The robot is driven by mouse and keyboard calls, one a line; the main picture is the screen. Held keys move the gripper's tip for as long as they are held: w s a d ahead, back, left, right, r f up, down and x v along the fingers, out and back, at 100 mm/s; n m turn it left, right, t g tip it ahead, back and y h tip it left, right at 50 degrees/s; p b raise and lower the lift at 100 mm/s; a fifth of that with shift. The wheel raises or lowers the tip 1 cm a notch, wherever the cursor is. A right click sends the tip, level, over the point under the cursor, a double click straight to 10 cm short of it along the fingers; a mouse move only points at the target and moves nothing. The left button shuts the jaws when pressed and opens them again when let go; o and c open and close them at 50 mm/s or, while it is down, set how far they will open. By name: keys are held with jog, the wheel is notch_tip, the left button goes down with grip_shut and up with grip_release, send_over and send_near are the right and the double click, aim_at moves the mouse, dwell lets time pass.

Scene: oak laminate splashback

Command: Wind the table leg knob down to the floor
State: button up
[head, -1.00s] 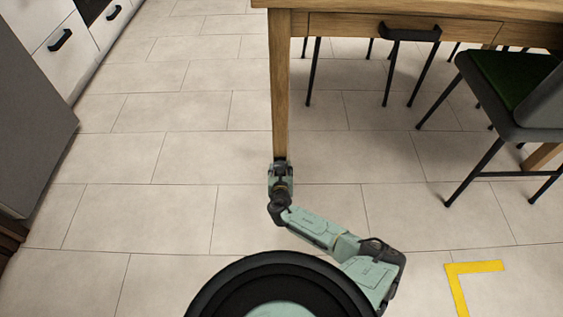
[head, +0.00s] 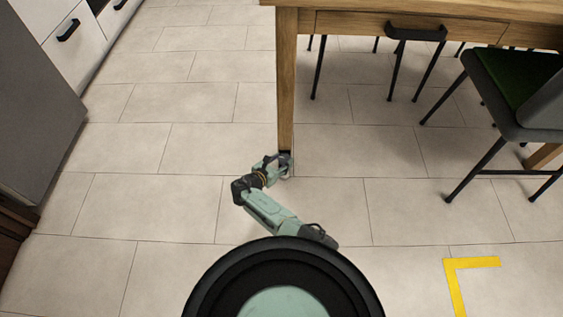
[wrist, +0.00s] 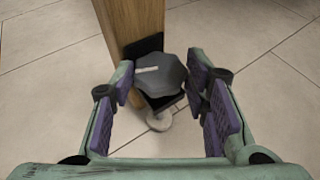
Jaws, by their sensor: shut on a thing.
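The wooden table leg (head: 286,90) stands upright; its lower end also shows in the wrist view (wrist: 128,22). A dark, many-sided knob (wrist: 158,75) with a pale mark on top sits by a black bracket at the leg's base. My gripper (head: 280,163) is at the bottom of the leg, with purple-padded fingers on both sides of the knob, shut on it. A pale round foot (wrist: 160,121) on a short stem shows below the knob. I cannot tell whether the foot touches the floor. In the head view my gripper hides most of the knob.
The table (head: 400,14) with a dark-handled drawer is above. A chair with a green seat (head: 508,75) stands at the right. Grey and white cabinets (head: 38,100) line the left. Yellow tape (head: 472,264) marks the floor at lower right. The tiles left of the leg are clear.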

aim_at(281, 162)
jog(key=shift+r, duration=0.15)
jog(key=o, duration=0.9)
jog(key=shift+d, duration=0.1)
jog(key=shift+o, duration=1.2)
jog(key=shift+r, duration=0.1)
notch_tip(281, 162, up, 10)
